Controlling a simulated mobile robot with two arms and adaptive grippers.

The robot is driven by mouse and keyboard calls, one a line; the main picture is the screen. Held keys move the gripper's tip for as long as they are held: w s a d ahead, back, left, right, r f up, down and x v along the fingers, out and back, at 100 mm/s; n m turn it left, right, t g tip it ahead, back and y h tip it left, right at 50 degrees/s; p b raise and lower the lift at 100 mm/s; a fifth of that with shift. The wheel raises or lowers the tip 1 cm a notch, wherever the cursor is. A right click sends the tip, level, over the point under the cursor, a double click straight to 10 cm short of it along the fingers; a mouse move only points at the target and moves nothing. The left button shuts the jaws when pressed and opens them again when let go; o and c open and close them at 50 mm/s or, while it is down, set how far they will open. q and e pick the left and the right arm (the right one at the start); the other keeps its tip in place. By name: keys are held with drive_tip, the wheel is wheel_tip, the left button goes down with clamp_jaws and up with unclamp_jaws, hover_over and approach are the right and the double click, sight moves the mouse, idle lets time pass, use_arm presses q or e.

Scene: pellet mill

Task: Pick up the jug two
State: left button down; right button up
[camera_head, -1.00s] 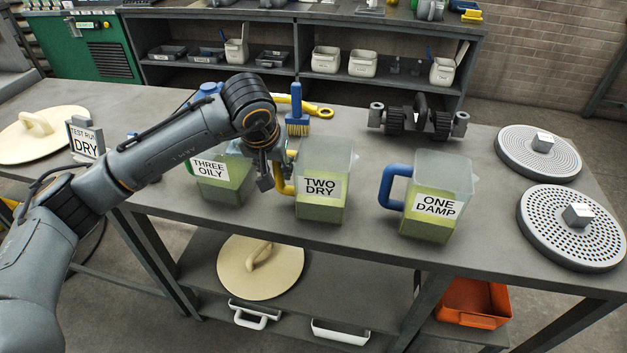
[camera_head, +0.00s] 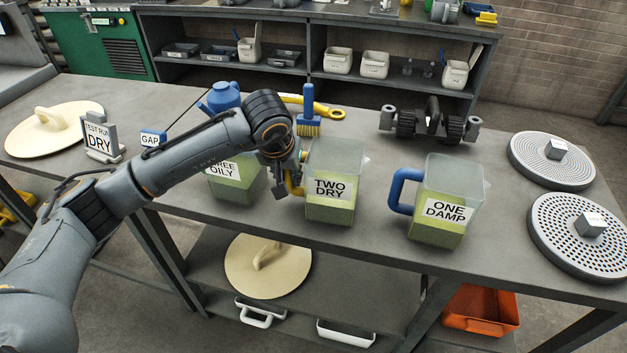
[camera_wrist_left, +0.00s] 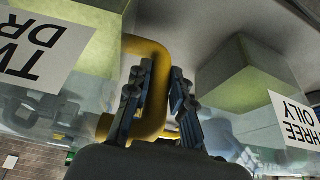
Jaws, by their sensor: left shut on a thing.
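Jug two (camera_head: 331,211) is a clear, square jug with green-yellow contents, a "TWO DRY" label and a yellow handle on its left side. It stands upright on the bench and I see no gap beneath it. My left gripper (camera_head: 283,188) is at that handle. In the left wrist view the two dark fingers (camera_wrist_left: 161,80) are shut on the yellow handle (camera_wrist_left: 154,104), one on each side, with jug two's label (camera_wrist_left: 40,45) at the left. My right gripper is not in view.
Jug three (camera_head: 236,190), labelled "THREE OILY", stands close on the left, partly behind my arm. Jug one (camera_head: 440,234), with a blue handle, stands to the right. A roller assembly (camera_head: 430,122), a brush (camera_head: 308,113) and a yellow wrench (camera_head: 325,112) lie behind.

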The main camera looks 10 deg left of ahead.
use_arm(q)
drive_tip(key=shift+r, duration=0.1)
drive_tip(key=shift+r, duration=0.45)
wheel_tip(320, 180, up, 3)
drive_tip(key=shift+s+f+b, duration=0.15)
drive_tip(key=shift+b, duration=0.55)
drive_tip(key=s+d+r+b, duration=0.2)
drive_tip(key=s+d+r, duration=0.1)
drive_tip(key=s+r, duration=0.6)
drive_tip(key=s, duration=0.4)
drive_tip(key=shift+s+d+r, duration=0.15)
drive_tip(key=shift+s, duration=0.05)
